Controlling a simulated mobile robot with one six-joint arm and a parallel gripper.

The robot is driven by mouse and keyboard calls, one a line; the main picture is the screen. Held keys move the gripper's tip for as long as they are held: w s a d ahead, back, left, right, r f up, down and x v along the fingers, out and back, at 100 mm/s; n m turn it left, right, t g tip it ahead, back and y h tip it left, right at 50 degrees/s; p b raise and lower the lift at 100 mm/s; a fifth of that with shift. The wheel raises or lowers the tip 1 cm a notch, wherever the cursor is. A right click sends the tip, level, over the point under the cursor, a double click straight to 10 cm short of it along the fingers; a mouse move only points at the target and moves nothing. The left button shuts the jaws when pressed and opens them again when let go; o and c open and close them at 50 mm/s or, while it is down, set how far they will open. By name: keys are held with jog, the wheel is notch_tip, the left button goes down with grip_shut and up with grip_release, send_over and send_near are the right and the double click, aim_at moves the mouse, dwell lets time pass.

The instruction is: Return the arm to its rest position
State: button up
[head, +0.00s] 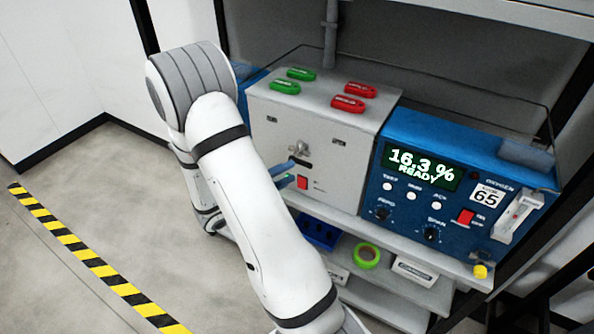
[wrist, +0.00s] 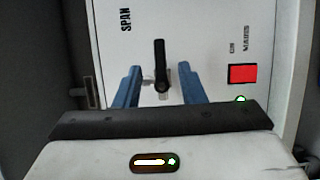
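My arm (head: 245,190) is stretched out toward the front of a grey-white panel box (head: 335,135) in the head view. My gripper (head: 284,173) is close to the panel face, mostly hidden behind the arm. In the wrist view my gripper (wrist: 160,72) is open. Its two blue fingers stand apart on either side of a black lever handle (wrist: 160,62), with a gap showing on each side. The fingers hold nothing that I can see. A red switch (wrist: 242,74) lies right of the fingers, with a lit green lamp below it.
A blue analyser (head: 440,190) reading "16.3 % READY" stands right of the panel box. Green tags (head: 285,86) and red tags (head: 348,104) lie on the box. A lower shelf holds a blue bin (head: 320,234) and green tape roll (head: 367,256). Open floor lies left.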

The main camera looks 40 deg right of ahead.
jog(key=shift+a, duration=0.6)
jog(key=s+a+r+m+g+y, duration=0.1)
jog(key=s+a+r+g+y, duration=0.1)
jog(key=s+r+y, duration=0.3)
jog(key=s+a+m+g+y, duration=0.2)
jog(key=s+a+y, duration=0.1)
jog(key=s, duration=0.3)
jog(key=s+a+r+n+t+y, duration=0.1)
jog(key=a+r+t+y, duration=0.2)
jog(key=a+y, duration=0.2)
jog(key=s+a+r+n+t+y, duration=0.1)
jog(key=a+r+t+y, duration=0.2)
jog(key=a, duration=0.5)
jog(key=shift+s+a+r+n+t+y, duration=0.25)
jog(key=shift+n+t+y, duration=0.2)
jog(key=shift+y, duration=0.55)
